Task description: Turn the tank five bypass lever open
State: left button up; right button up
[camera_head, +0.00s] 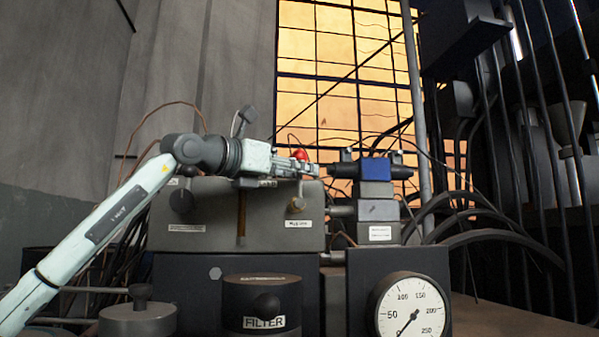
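My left arm comes in from the left, and its gripper (306,168) lies level over the top of a grey valve block (275,222). A small round red knob (300,155) shows right at the gripper's fingers, partly covered by them. It may be the end of the bypass lever; I see no lever shaft. I cannot tell whether the fingers touch or hold the knob, or how far apart they are. No tank five label can be read. My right gripper is out of view.
A blue-topped valve unit (375,170) stands just right of the gripper. A dial gauge (409,308) and a black FILTER cap (262,304) are in front below. Thick black hoses (490,237) fill the right. A lit window (345,70) is behind, with open air above the block.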

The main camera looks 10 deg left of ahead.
pick_arm(q)
grip_shut()
dwell(0.4)
jog(key=shift+w, duration=0.1)
